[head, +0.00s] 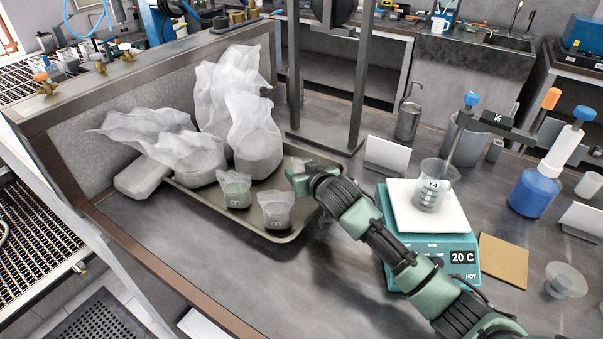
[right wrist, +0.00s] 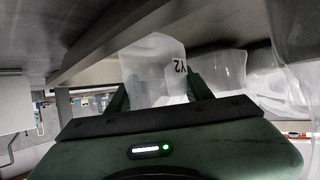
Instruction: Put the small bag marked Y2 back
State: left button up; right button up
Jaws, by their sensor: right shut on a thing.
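The small clear bag marked Y2 (right wrist: 155,68) is between the fingers of my right gripper (right wrist: 158,95) in the right wrist view, its label readable. In the head view my right gripper (head: 303,178) is at the right side of the tray (head: 222,212), and it mostly hides the Y2 bag. I cannot tell whether the bag touches the tray. My left gripper is not in view.
Large crumpled clear bags (head: 255,135) fill the back and left of the tray. A grey metal stand (head: 325,140) rises behind it. A hotplate (head: 430,245) with beaker Y4 (head: 432,190) stands to the right. The bench in front of the tray is clear.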

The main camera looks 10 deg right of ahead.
jog(key=shift+f, duration=0.4)
jog(key=shift+f, duration=0.1)
jog(key=o, duration=1.4)
jog(key=shift+s+r+p, duration=0.2)
jog(key=shift+r+p, duration=0.15)
jog(key=p+v, duration=0.9)
jog(key=v, duration=0.1)
jog(key=shift+s+r, duration=0.1)
jog(key=shift+s, duration=0.1)
jog(key=shift+s+d+p, duration=0.15)
jog(key=shift+s+p, duration=0.2)
jog(key=shift+s, duration=0.15)
